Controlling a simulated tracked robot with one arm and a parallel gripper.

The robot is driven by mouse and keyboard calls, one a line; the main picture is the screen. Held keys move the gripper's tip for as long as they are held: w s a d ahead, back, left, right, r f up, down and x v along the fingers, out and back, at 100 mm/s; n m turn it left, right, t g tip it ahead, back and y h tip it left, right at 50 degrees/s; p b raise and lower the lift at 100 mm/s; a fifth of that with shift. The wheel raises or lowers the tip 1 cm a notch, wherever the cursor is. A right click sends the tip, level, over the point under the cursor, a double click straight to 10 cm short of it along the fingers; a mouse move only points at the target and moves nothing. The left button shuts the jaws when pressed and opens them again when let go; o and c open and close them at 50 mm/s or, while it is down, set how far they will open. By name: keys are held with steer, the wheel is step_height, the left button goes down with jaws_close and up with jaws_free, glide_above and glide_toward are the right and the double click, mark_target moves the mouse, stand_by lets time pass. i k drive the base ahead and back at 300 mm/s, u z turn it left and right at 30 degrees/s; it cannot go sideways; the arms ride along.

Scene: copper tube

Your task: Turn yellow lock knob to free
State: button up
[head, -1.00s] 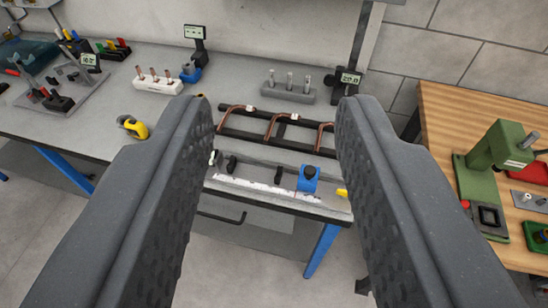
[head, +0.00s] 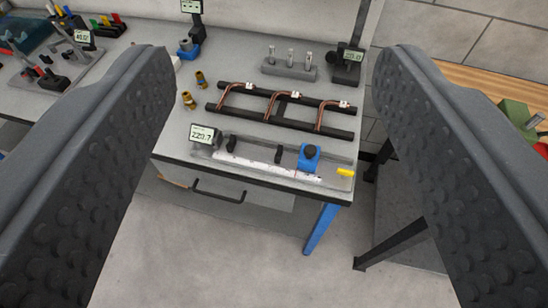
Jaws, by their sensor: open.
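The yellow lock knob (head: 346,172) sits at the right end of a grey measuring rail (head: 265,171) near the front right of the grey bench. A blue slide block with a black knob (head: 309,157) stands on the rail just left of it. My gripper (head: 275,60) is wide open and empty, with one textured finger at each side of the view. It is above and back from the bench, and the yellow knob shows between the fingers, apart from both. The knob is too small to tell its lock position.
A black rack with bent copper tubes (head: 285,108) lies behind the rail. A small display (head: 205,134) reading about 220.7 stands at the rail's left end. Brass fittings (head: 189,99) and a grey block with pins (head: 289,67) are on the bench. A wooden bench (head: 480,85) is at right.

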mark_target(344, 173)
steer(key=z, duration=0.45)
steer(key=k, duration=1.1)
steer(key=u, duration=0.6)
steer(key=i, duration=2.05)
steer(key=z, duration=0.7)
